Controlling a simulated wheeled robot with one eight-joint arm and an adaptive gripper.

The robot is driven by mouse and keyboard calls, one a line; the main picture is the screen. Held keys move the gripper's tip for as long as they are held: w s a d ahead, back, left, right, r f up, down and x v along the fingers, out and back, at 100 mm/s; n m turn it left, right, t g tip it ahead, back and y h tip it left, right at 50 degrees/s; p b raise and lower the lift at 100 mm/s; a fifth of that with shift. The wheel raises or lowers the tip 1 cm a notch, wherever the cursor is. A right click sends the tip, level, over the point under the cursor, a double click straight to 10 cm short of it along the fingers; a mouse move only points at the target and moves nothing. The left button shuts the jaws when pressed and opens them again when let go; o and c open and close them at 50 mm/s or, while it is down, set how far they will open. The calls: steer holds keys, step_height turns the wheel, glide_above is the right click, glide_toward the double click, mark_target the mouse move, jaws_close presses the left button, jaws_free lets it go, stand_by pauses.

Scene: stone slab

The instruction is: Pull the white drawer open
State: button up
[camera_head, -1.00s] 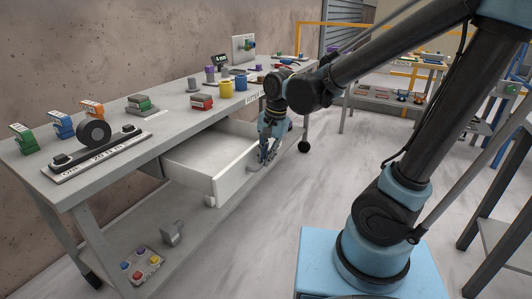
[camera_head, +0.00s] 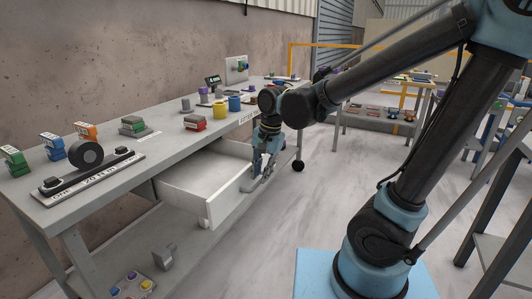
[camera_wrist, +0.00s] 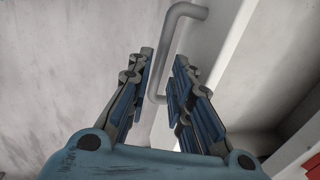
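The white drawer (camera_head: 207,208) stands partly open under the grey workbench top and looks empty inside. Its front faces right toward my gripper (camera_head: 259,177), which points down at the far part of that front. In the wrist view the grey bar handle (camera_wrist: 171,38) runs between the two blue-and-grey fingers of my gripper (camera_wrist: 163,62). The fingers are apart, with a gap showing around the bar; I cannot tell whether either touches it.
The workbench (camera_head: 60,200) carries a black roller (camera_head: 87,153), coloured blocks and a yellow cylinder (camera_head: 220,109). A lower shelf (camera_head: 190,250) holds a grey bracket (camera_head: 164,256) and a button box (camera_head: 130,285). Open floor lies right of the drawer.

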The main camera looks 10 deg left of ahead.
step_height(320, 180, up, 10)
steer(key=d, duration=0.1)
steer(key=shift+s+d, duration=0.2)
steer(key=shift+d, duration=0.2)
stand_by(0.3)
steer(key=w+d+f+n+t, duration=0.1)
steer(key=d+f, duration=0.2)
steer(key=d, duration=0.6)
steer(key=w+d+f+n, duration=0.1)
steer(key=w+d+f, duration=0.15)
steer(key=d, duration=0.65)
steer(key=s+d+f+h, duration=0.1)
steer(key=s+d+f, duration=0.2)
steer(key=d, duration=0.3)
steer(key=s+d+f+n+h, duration=0.1)
steer(key=s+d+f, duration=0.2)
steer(key=d+f, duration=0.3)
steer(key=shift+s+d+f+n+t, duration=0.3)
steer(key=shift+s+d, duration=0.1)
steer(key=shift+d, duration=0.25)
steer(key=shift+a, duration=0.1)
